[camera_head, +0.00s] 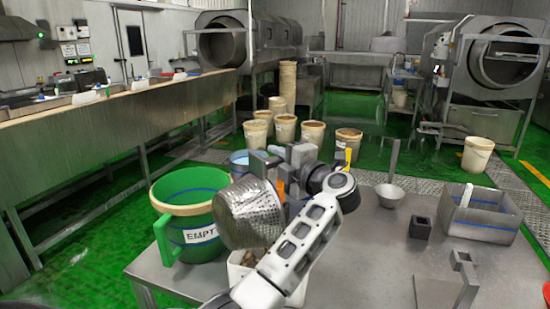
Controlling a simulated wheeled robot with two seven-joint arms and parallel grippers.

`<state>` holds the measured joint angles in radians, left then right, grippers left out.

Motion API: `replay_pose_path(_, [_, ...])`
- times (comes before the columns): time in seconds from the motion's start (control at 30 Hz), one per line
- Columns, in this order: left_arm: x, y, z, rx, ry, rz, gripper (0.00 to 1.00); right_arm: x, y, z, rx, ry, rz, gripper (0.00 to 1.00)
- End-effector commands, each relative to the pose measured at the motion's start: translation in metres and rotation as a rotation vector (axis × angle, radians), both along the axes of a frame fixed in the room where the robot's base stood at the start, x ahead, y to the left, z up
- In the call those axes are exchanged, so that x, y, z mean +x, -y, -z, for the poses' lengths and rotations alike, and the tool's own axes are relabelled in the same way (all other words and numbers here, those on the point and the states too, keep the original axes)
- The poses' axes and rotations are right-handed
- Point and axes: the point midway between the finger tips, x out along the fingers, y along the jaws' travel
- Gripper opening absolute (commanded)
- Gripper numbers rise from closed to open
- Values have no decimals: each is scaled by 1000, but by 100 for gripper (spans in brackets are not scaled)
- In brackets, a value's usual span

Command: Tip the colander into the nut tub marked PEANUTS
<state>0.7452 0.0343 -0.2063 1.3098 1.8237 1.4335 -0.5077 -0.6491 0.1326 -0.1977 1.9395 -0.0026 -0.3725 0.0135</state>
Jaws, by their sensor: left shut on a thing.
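My left gripper (270,170) is shut on the metal perforated colander (250,213), above the near left part of the steel table. The colander is tipped on its side. Its perforated wall faces me, so I cannot see whether anything is in it. Below it stands a white tub (236,272) with brown pieces in it, partly hidden by the colander and my arm. To the left is a green tub (190,205) marked EMPTY. A blue tub (239,160) shows behind the colander. No PEANUTS label is readable. My right gripper is not in view.
On the right of the steel table (385,255) are a small metal bowl (390,194), a dark square block (420,227), a grey open box (480,213) and a metal stand (462,275). The table's middle is clear. Several buckets (312,133) stand on the green floor behind.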

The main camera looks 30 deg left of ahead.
Motion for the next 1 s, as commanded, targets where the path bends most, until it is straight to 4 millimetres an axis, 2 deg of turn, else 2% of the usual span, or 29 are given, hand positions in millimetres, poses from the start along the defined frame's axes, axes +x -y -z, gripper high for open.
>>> replay_pose_path(0.87, [20, 8, 7, 40, -100, 1, 0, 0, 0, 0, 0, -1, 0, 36])
replay_pose_path(1.0, [17, 7, 6, 35, -88, 1, 0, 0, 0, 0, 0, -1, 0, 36])
